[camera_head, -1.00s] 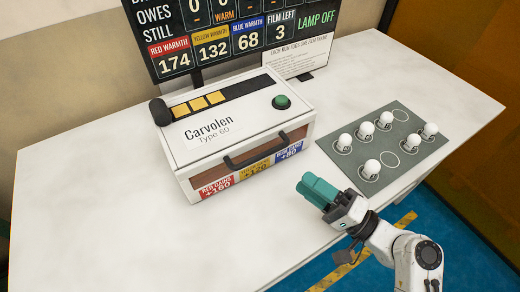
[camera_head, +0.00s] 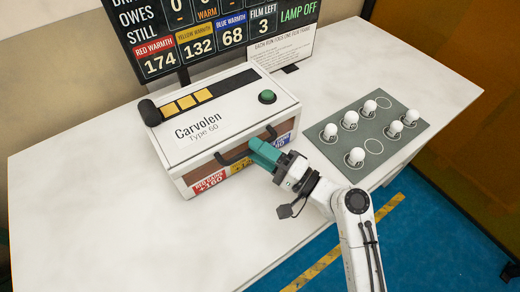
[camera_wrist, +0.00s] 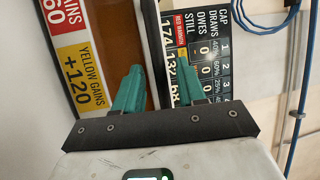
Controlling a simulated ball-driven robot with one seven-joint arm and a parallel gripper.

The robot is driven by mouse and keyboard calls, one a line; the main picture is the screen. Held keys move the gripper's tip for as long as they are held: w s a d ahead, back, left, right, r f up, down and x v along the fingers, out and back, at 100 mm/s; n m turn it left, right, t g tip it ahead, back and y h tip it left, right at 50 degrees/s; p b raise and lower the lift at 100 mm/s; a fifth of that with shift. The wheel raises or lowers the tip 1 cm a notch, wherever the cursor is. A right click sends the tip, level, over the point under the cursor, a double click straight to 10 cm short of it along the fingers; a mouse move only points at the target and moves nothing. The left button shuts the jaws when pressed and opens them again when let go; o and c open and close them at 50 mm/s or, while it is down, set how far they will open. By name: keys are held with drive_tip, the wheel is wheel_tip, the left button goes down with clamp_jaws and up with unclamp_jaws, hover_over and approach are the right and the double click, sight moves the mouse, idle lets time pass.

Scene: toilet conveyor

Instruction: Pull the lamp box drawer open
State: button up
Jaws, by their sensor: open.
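The lamp box (camera_head: 232,115) is a white case marked Carvolen Type 60, standing on the table. Its drawer front (camera_head: 213,166) is on the near side, with a dark bar handle (camera_head: 228,158) and coloured labels below it. The drawer looks shut. In the wrist view the fingers (camera_wrist: 160,68) are apart, in front of the brown drawer front (camera_wrist: 110,35) and yellow label (camera_wrist: 83,73). Whether the fingers straddle or touch the handle is unclear.
A grey tray (camera_head: 391,152) with several white bulbs (camera_head: 350,119) lies right of the lamp box. A black scoreboard (camera_head: 218,22) and a white sign (camera_head: 284,48) stand behind. The white table (camera_head: 100,215) is clear at the left and front.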

drive_tip(key=shift+c, duration=0.3)
clamp_jaws()
idle(0.3)
